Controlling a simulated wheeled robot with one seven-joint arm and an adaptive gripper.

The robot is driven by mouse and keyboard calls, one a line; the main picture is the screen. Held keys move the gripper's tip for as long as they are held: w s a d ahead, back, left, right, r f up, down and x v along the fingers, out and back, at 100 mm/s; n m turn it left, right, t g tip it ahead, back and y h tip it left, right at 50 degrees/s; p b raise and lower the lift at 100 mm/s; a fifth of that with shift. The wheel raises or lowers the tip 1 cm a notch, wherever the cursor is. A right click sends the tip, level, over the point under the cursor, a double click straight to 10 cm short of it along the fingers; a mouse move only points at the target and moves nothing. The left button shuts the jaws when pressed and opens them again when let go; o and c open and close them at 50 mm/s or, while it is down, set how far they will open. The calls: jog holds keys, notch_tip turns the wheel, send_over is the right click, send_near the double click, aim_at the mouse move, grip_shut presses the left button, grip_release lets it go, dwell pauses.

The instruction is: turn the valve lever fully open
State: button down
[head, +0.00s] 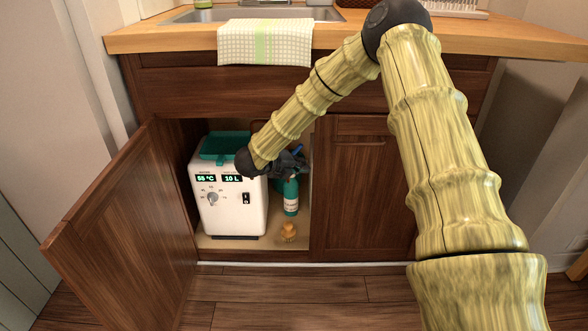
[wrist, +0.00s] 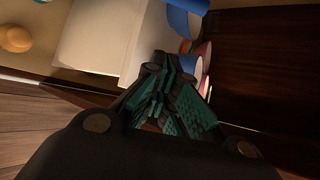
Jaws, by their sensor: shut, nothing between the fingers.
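In the head view, a small blue part (head: 297,151), possibly the valve lever, shows just beyond my gripper (head: 290,163) inside the open cabinet. My gripper and wrist hide most of what is around it, so I cannot tell the lever's angle or whether I touch it. In the wrist view, my gripper (wrist: 163,68) is shut and empty, its green-padded fingers together. Rounded blue shapes (wrist: 188,18) lie close ahead and to the right of the fingertips, and I cannot tell which is the lever.
A white heater box (head: 228,213) with lit displays stands left of my gripper. The left door (head: 125,225) is swung open; the right door (head: 352,195) is closed.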

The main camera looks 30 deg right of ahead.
aim_at(294, 153)
jog(key=w+d+b, duration=0.1)
jog(key=w, duration=0.1)
jog(key=w+d+b, duration=0.1)
jog(key=w+b, duration=0.1)
jog(key=shift+d+r, duration=0.1)
jog(key=shift+r, duration=0.05)
jog(key=shift+r, duration=0.1)
dwell(0.5)
